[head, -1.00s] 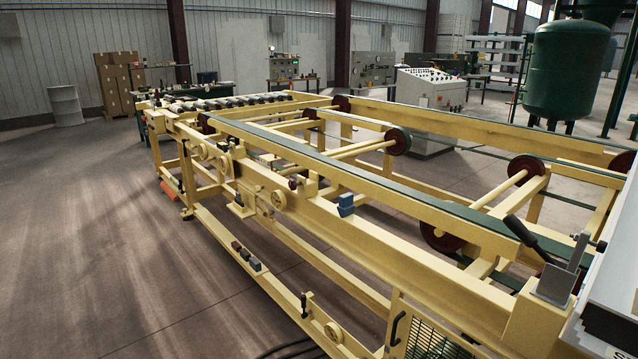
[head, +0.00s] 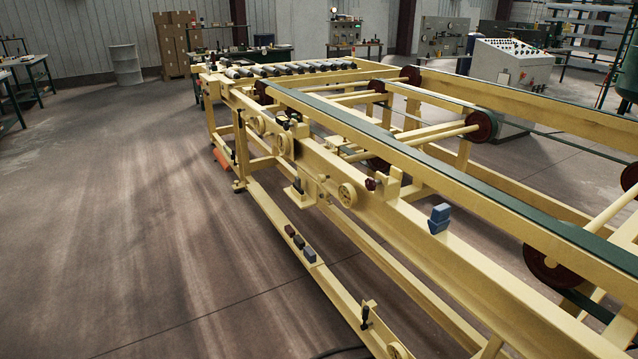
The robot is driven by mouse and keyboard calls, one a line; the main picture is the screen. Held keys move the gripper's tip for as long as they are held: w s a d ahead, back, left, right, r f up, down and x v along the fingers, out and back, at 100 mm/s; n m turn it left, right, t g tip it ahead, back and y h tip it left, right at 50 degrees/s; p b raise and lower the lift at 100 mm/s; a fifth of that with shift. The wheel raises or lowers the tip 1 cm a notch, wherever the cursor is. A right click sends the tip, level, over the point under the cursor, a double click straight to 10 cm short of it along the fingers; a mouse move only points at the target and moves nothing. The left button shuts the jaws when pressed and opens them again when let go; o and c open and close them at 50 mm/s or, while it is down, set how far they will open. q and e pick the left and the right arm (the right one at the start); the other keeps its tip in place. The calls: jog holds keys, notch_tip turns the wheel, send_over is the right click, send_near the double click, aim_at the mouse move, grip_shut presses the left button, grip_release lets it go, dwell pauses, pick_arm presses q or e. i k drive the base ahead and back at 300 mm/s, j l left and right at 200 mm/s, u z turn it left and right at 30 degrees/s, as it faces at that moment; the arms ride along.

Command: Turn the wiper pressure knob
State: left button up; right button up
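A long yellow conveyor frame (head: 480,262) fills the right half of the head view. Its near side rail carries a small dark red knob (head: 371,184) and a yellow spoked handwheel (head: 347,195). Two more yellow wheels, a nearer one (head: 282,145) and a farther one (head: 259,125), sit along the same rail toward the far end. I cannot tell which of these is the wiper pressure knob. Neither of my grippers is in view.
A blue block-shaped part (head: 439,218) sits on the near rail. Small dark blocks (head: 299,243) lie on the lower beam. Open concrete floor (head: 140,230) lies left of the frame. A control console (head: 510,72), cartons (head: 180,42) and a grey drum (head: 125,64) stand farther back.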

aim_at(322, 178)
jog(key=i+j+z, duration=0.1)
jog(key=i, duration=0.45)
jog(key=i+j+z, duration=0.15)
jog(key=i+j, duration=0.2)
jog(key=i, duration=0.2)
jog(key=i+j+z, duration=0.1)
jog(key=i+j, duration=0.25)
jog(key=i, duration=0.2)
jog(key=i+j+z, duration=0.1)
jog(key=i+j, duration=0.25)
jog(key=i, duration=0.15)
